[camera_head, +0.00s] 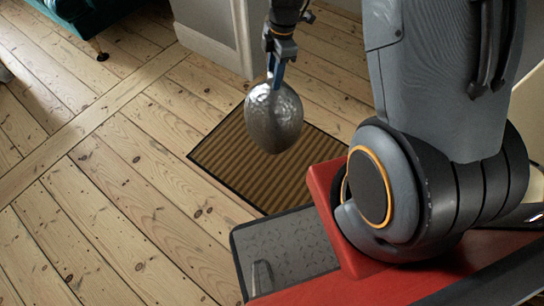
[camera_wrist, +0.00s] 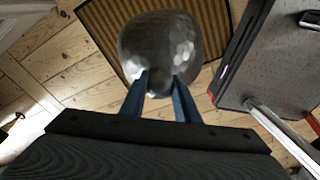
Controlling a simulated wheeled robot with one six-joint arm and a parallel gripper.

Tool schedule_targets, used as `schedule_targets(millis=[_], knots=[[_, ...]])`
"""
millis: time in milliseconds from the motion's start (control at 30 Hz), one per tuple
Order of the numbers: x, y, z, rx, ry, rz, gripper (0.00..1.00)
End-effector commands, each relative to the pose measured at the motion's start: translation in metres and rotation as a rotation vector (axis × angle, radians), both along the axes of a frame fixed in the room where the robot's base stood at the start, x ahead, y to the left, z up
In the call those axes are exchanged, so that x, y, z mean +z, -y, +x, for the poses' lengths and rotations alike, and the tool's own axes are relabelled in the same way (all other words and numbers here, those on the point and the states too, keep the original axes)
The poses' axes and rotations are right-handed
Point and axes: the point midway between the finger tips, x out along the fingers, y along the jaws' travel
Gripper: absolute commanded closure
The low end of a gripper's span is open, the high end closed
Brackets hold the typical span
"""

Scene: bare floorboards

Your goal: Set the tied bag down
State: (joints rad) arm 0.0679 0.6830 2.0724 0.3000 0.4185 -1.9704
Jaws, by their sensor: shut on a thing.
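The tied bag (camera_head: 273,118) is a silvery grey, rounded bundle with a crinkled surface. It hangs below my gripper (camera_head: 277,72) in the head view, and the brown ribbed mat shows behind and below it. In the wrist view the bag (camera_wrist: 160,42) is at the top centre, just beyond the two blue fingers of my gripper (camera_wrist: 160,84). The fingers are shut on the top of the bag; the tied neck itself is hard to make out. The bag appears to be held clear of the floor.
The brown ribbed mat (camera_head: 225,160) with a dark border lies on the floorboards. A grey wall corner (camera_head: 215,30) stands behind it, and a green piece of furniture (camera_head: 85,12) is at the top left. The floorboards (camera_head: 120,190) to the left are clear.

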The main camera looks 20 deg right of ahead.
Motion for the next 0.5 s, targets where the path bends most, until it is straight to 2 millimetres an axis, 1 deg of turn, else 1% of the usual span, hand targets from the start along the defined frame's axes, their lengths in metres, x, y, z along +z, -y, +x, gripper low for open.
schedule_targets(millis=[33,200,333,500], knots=[[-0.015,0.000,0.003,0.031,0.001,0.000,1.00],[-0.041,0.000,0.007,0.140,0.001,-0.001,1.00],[-0.054,0.000,0.008,0.199,0.002,-0.001,1.00],[-0.062,-0.001,0.009,0.241,0.002,-0.001,1.00]])
